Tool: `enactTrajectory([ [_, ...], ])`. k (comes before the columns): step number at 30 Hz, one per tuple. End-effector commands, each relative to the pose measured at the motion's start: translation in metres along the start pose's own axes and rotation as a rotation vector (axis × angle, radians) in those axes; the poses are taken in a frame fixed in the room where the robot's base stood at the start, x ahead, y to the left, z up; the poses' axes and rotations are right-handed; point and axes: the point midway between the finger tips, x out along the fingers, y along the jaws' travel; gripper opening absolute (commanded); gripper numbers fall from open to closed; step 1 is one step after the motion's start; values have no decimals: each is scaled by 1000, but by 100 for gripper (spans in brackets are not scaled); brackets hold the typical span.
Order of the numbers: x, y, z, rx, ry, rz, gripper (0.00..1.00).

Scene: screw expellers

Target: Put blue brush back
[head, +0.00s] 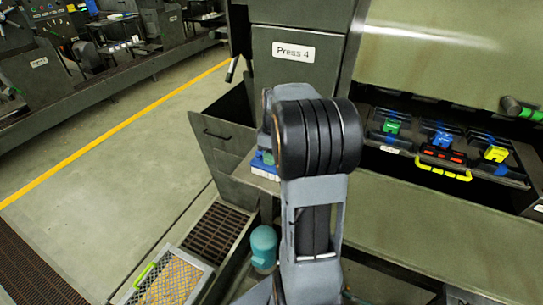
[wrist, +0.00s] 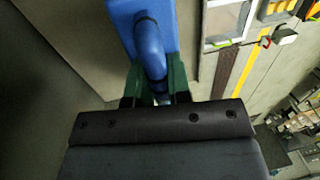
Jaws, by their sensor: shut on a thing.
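The blue brush (wrist: 166,22) is in my gripper (wrist: 154,82), with its blue handle between the two green fingers in the wrist view. Its broad blue head extends beyond the fingers to the top edge of that view. In the head view, a small part of the brush (head: 262,160), blue with a pale underside, shows left of my arm, in front of Press 4 (head: 296,75). My arm hides most of the gripper and brush there.
An open dark bin (head: 222,132) juts out left of the brush. Below are a floor grate (head: 215,235), a mesh tray with a green handle (head: 172,282) and a teal cylinder (head: 263,247). A recess at right holds green, blue and yellow items. Open floor lies left.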

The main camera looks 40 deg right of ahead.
Motion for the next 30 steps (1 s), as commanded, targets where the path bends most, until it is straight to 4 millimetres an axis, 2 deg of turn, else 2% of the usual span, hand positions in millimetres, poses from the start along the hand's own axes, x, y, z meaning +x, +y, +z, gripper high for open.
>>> enactTrajectory([
  [4,4,1,0,0,0,0,0],
  [5,3,0,0,0,0,0,21],
  [12,3,0,0,0,0,0,44],
  [19,2,0,0,0,0,1,44],
  [23,-6,0,0,0,2,3,44],
  [30,-49,1,-1,0,3,4,44],
])
